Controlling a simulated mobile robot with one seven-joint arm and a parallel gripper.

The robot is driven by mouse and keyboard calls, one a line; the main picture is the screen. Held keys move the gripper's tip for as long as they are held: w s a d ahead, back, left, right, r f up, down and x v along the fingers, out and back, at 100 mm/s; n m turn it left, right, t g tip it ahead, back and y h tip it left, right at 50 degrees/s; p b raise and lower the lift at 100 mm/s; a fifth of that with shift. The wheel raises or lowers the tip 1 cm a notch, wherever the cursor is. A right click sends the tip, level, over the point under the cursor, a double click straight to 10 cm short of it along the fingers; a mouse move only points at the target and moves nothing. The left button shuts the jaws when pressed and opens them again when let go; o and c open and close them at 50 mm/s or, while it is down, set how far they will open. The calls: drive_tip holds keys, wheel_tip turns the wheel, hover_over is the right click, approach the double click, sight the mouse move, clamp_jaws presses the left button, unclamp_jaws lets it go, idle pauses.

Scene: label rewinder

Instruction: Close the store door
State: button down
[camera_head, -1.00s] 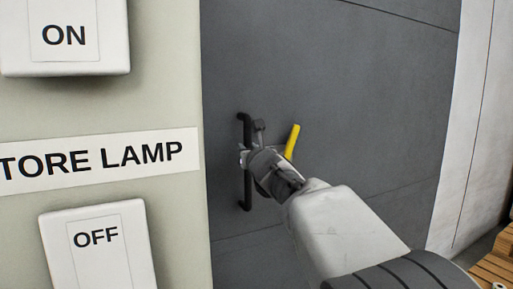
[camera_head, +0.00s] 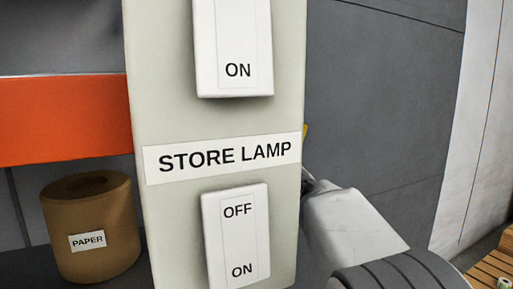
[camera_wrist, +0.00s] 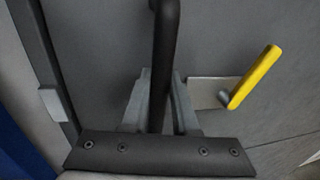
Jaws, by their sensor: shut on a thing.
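The dark grey store door (camera_head: 385,110) fills the right of the head view behind the switch panel; it also shows in the wrist view (camera_wrist: 220,45). Its black bar handle (camera_wrist: 166,35) runs upright in the wrist view. My gripper (camera_wrist: 158,85) is shut on that handle, with a finger on each side of the bar. A yellow lever (camera_wrist: 255,78) on a metal plate sits on the door just right of the handle; only a sliver of yellow shows in the head view. The panel hides my gripper and the handle in the head view.
The pale panel (camera_head: 150,120) labelled STORE LAMP carries an upper switch (camera_head: 232,35) and a lower switch (camera_head: 237,235). At left, an orange beam (camera_head: 60,120) sits above a brown paper roll (camera_head: 92,230). Wooden slats (camera_head: 490,270) lie at lower right.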

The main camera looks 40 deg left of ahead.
drive_tip(key=shift+s+a, duration=0.2)
drive_tip(key=shift+s, duration=0.1)
drive_tip(key=c, duration=0.7)
unclamp_jaws()
drive_tip(key=shift+s, duration=0.1)
drive_tip(key=shift+d, duration=0.15)
